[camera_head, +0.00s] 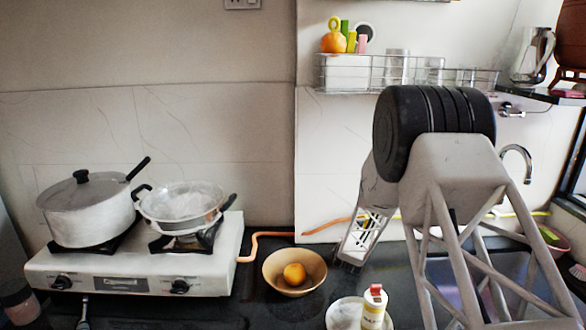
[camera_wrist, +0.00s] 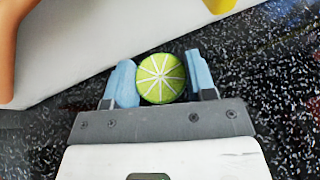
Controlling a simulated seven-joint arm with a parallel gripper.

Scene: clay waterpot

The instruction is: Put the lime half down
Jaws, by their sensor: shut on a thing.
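The lime half (camera_wrist: 161,78) sits between the two blue fingers of my gripper (camera_wrist: 161,82) in the wrist view, its pale green segmented cut face toward the camera. My gripper is shut on it. Dark speckled countertop (camera_wrist: 270,60) shows around the gripper, but I cannot tell whether the lime touches it. In the head view my gripper (camera_head: 348,264) points down near the back wall, right of the wooden bowl. The lime is hidden there.
A wooden bowl (camera_head: 272,280) with an orange fruit (camera_head: 294,274) stands left of my gripper. A white plate (camera_head: 343,314) and a bottle (camera_head: 373,308) are in front. A gas stove (camera_head: 140,276) with two pots is at left. An orange hose (camera_head: 270,234) runs along the wall.

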